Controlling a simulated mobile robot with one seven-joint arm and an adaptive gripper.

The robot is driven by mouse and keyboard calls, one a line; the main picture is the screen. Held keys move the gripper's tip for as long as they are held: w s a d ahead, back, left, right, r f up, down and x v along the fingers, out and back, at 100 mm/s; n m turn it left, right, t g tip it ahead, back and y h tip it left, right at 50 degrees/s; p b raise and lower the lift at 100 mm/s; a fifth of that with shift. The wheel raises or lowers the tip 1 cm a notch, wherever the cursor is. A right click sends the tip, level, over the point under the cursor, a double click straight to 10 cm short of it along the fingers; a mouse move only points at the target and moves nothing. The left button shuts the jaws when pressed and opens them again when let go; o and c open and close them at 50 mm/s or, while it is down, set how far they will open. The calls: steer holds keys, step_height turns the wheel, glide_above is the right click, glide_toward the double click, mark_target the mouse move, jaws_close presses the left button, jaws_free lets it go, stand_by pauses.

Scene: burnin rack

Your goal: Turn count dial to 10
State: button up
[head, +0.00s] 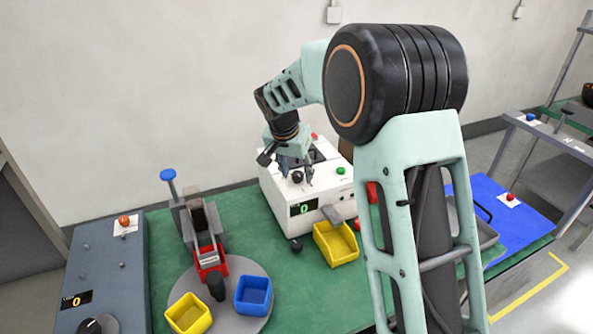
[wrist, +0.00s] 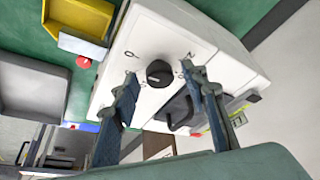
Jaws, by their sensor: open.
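A white machine (head: 280,190) on the green bench has a black dial (head: 297,177) on its top and a display reading 0 (head: 304,209) on its front. In the wrist view the dial (wrist: 159,73) sits between my gripper's fingertips, with small marks printed around it. My gripper (head: 296,171) is open above this machine, one finger on each side of the dial. I cannot tell whether the fingers touch it. A second black dial (head: 97,325) is on the grey box at left, beside another display reading 0 (head: 76,301). I cannot tell which is the count dial.
A green button (head: 340,170) is on the white machine. Yellow bins (head: 337,244) (head: 188,314) and a blue bin (head: 253,295) stand in front. A red-based press (head: 209,262) is left of the machine. A blue mat (head: 500,220) lies at right.

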jaws_close()
steer(key=shift+d+n, duration=0.1)
steer(key=shift+n, duration=0.2)
steer(key=n+y, duration=0.1)
steer(key=n, duration=0.2)
steer(key=shift+d+n+y+b, duration=0.2)
steer(key=shift+n+y+b, duration=0.1)
steer(key=shift+y+b, duration=0.1)
steer(key=n+y, duration=0.1)
steer(key=n, duration=0.1)
steer(key=n+p, duration=0.1)
steer(key=n, duration=0.1)
steer(key=shift+d+r+n+y, duration=0.1)
steer(key=shift+d+n+y, duration=0.05)
steer(key=shift+n+y, duration=0.2)
steer(key=n, duration=0.2)
steer(key=n+g+y+p, duration=0.1)
steer(key=n, duration=0.1)
steer(key=shift+w+d+y, duration=0.1)
steer(key=shift+w+y, duration=0.05)
steer(key=shift+y, duration=0.1)
steer(key=n+g+y+p, duration=0.1)
steer(key=n, duration=0.3)
steer(key=shift+w+n, duration=0.1)
steer(key=shift+n, duration=0.15)
steer(key=shift+n+g, duration=0.3)
